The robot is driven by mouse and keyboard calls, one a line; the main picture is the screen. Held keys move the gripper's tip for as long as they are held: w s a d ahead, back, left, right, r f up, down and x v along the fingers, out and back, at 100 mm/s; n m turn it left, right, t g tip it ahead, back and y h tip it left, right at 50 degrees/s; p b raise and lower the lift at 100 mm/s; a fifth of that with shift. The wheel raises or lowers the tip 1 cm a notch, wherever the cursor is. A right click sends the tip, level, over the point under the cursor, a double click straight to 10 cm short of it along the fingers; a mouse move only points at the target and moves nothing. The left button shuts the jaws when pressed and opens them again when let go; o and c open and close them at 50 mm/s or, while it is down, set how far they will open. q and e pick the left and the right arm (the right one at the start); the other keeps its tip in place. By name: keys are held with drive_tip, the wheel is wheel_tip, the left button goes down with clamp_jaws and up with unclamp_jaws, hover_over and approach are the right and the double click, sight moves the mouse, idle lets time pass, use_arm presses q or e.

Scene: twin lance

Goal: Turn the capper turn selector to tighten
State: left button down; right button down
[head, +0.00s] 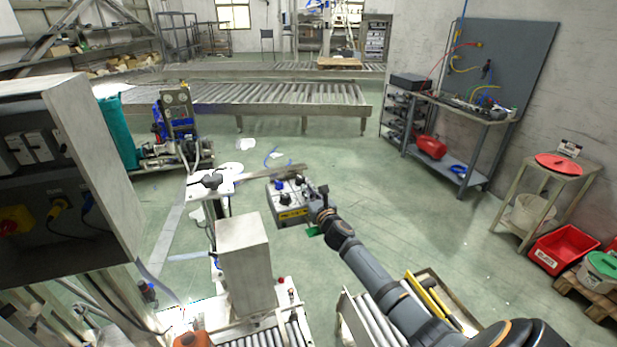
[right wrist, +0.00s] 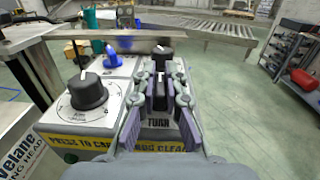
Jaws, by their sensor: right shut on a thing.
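The capper control box (head: 290,203) is grey with a yellow label strip and stands just beyond my right gripper (head: 320,212) in the head view. In the right wrist view, the turn selector (right wrist: 159,97), a black knob with a pale mark at its top, sits above the word TURN. My right gripper (right wrist: 160,84) has its two fingers on either side of this knob and is shut on it. The fingers hide the knob's sides and any position marks beside it. My left gripper is not in view.
On the same box are a large black dial (right wrist: 88,92), a blue knob (right wrist: 112,58) and another black knob (right wrist: 162,53) behind the selector. A metal bar (right wrist: 100,41) crosses behind the box. A tall grey housing (head: 243,262) stands at its left. Open floor lies to the right.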

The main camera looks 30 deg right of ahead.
drive_tip(key=shift+d+r+n+y+p, duration=0.15)
drive_tip(key=shift+r+n+y+p, duration=0.25)
drive_tip(key=shift+n+y+p, duration=0.6)
drive_tip(key=shift+f+n+y+p, duration=0.1)
drive_tip(key=shift+n+y+p, duration=0.2)
drive_tip(key=shift+y, duration=0.6)
drive_tip(key=shift+f+n+y+b, duration=0.3)
drive_tip(key=shift+n+y, duration=0.3)
drive_tip(key=shift+y, duration=0.5)
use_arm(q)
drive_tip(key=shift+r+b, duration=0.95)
use_arm(e)
drive_tip(key=shift+n+y, duration=0.9)
drive_tip(key=shift+y, duration=0.4)
drive_tip(key=c, duration=1.4)
unclamp_jaws()
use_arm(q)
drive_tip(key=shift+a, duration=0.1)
